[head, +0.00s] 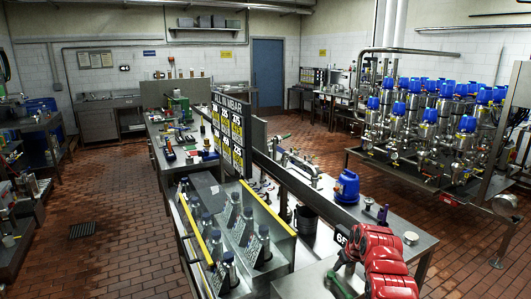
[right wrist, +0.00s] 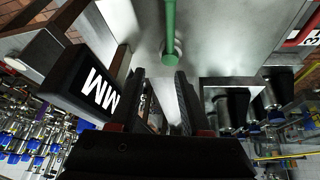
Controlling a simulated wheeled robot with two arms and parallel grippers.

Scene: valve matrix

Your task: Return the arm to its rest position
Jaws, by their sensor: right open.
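My right gripper (right wrist: 153,85) shows at the bottom middle of the right wrist view. Its two dark fingers stand apart with nothing visible between them. Beyond the fingertips is a grey metal surface with a green rod (right wrist: 170,28) above it. In the head view a red, ribbed shape (head: 385,265) at the lower right looks like part of my right arm. It hides part of the bench there, and the fingertips are hard to make out. My left gripper is not in view.
A dark sign with white letters (right wrist: 98,92) is close to the gripper's left. A blue-topped device (head: 346,187) stands on the steel bench. The glass-sided case (head: 278,257) holds metal parts. Many blue-capped valves (head: 430,115) stand at right. Brick floor (head: 110,235) is open at left.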

